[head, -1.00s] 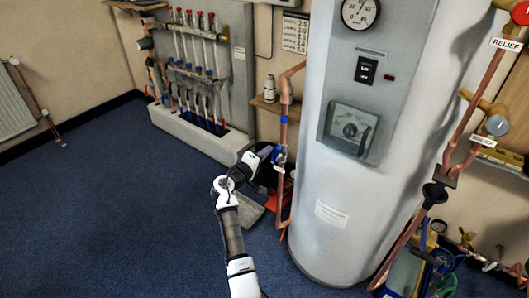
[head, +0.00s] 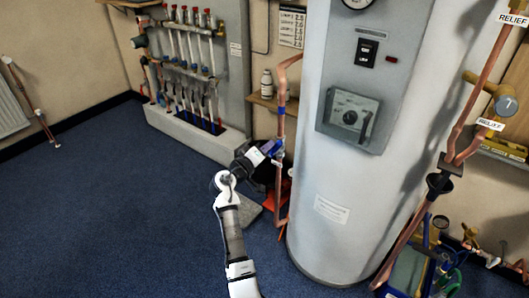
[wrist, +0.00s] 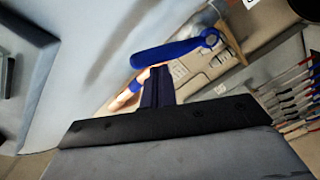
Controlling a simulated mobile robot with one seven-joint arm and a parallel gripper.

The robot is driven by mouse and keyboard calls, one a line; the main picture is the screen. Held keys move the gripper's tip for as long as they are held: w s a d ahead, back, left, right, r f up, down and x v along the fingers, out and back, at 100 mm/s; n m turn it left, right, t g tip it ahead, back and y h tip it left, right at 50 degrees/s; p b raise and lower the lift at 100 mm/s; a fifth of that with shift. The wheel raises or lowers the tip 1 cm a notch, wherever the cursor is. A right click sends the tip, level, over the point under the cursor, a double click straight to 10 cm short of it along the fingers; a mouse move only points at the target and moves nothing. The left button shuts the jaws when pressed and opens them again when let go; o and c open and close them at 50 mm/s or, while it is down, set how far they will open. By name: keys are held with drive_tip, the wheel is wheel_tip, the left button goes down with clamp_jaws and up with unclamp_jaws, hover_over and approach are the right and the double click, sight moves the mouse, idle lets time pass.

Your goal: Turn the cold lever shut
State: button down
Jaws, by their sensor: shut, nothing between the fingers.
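The cold lever (wrist: 172,53) is a blue handle with a ring-shaped end, seen just beyond my fingertips in the wrist view. It sits on a copper pipe with a blue band beside the tank. In the head view the lever is small, and my gripper (head: 269,150) partly covers the valve area on that pipe. My gripper, also in the wrist view (wrist: 158,82), is shut and empty. Its dark fingers point at the lever's underside, close to it; I cannot tell whether they touch.
The white tank (head: 335,200) stands right of the pipe (head: 283,195). A shelf with a white bottle (head: 267,84) is behind it. The manifold (head: 190,65) is at the back left. Blue carpet (head: 110,210) is clear on the left.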

drive_tip(key=s+d+f+m+b, duration=0.3)
drive_tip(key=m+b, duration=0.7)
drive_tip(key=b, duration=0.6)
drive_tip(key=shift+d+f, duration=0.55)
drive_tip(key=shift+f, duration=0.3)
drive_tip(key=shift+b, duration=0.4)
